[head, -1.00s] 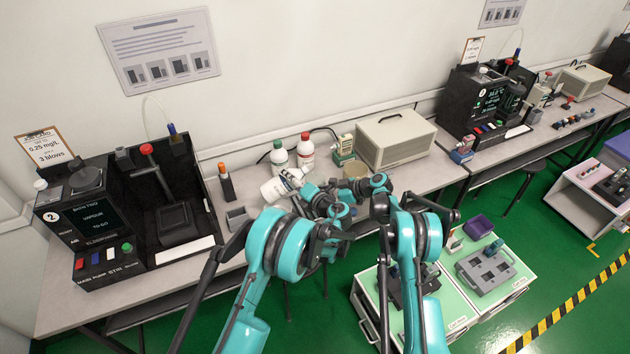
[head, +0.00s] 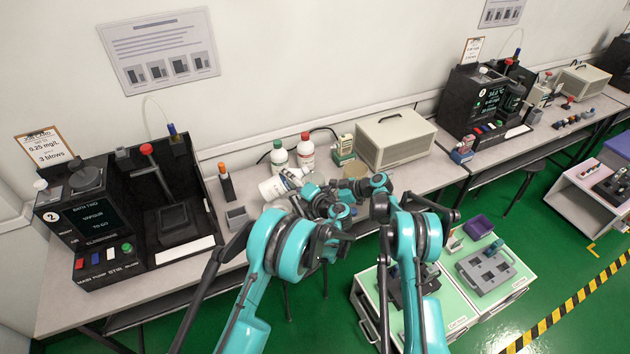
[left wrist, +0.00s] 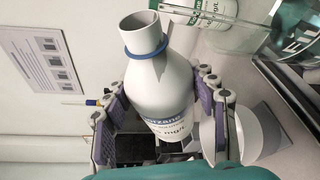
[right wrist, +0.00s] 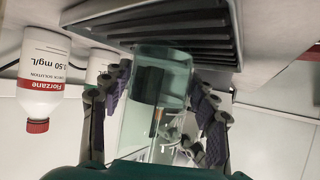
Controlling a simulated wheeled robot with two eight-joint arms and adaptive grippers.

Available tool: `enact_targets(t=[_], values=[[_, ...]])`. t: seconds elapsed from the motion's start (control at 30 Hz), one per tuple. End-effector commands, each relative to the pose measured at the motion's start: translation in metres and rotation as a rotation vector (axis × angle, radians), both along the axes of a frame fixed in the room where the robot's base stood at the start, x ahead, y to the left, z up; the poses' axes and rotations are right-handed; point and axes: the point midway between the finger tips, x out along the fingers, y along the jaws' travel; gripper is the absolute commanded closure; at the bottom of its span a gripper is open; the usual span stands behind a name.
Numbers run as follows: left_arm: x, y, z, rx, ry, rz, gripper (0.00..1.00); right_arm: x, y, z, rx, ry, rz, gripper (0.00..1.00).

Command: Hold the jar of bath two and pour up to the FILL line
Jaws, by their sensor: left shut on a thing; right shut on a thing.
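My left gripper (left wrist: 165,120) is shut around a white bottle (left wrist: 165,85) with an open mouth, a blue neck ring and a partly visible "...rzane" label. In the head view the bottle (head: 272,188) is tilted, its neck toward the jar. My right gripper (right wrist: 155,110) is shut on a clear glass jar (right wrist: 160,75). Part of its FILL marking shows on the jar (left wrist: 285,45) in the left wrist view, to the right of the bottle's mouth. I see no stream between them. The liquid level in the jar cannot be told.
A green-labelled bottle (head: 279,157) and a red-capped bottle (head: 307,152) stand behind on the bench. A beige vented box (head: 396,140) is to their right. The black bath two station (head: 90,225) is at the left, with a grey block (head: 237,217) beside it.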

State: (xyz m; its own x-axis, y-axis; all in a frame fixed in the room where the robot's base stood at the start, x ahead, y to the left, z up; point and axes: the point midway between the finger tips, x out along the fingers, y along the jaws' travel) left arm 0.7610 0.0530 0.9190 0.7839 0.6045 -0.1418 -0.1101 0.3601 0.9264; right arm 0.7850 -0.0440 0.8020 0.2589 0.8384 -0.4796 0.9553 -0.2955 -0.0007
Motion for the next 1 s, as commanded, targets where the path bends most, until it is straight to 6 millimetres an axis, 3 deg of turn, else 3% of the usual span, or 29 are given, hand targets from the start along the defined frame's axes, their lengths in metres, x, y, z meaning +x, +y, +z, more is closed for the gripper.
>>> enact_targets(t=[1.0], values=[[-0.0002, 0.0009, 0.0028, 0.068, 0.021, 0.000, 0.93, 0.0000, 0.0000, 0.0001, 0.000, 0.000, 0.000, 0.57]])
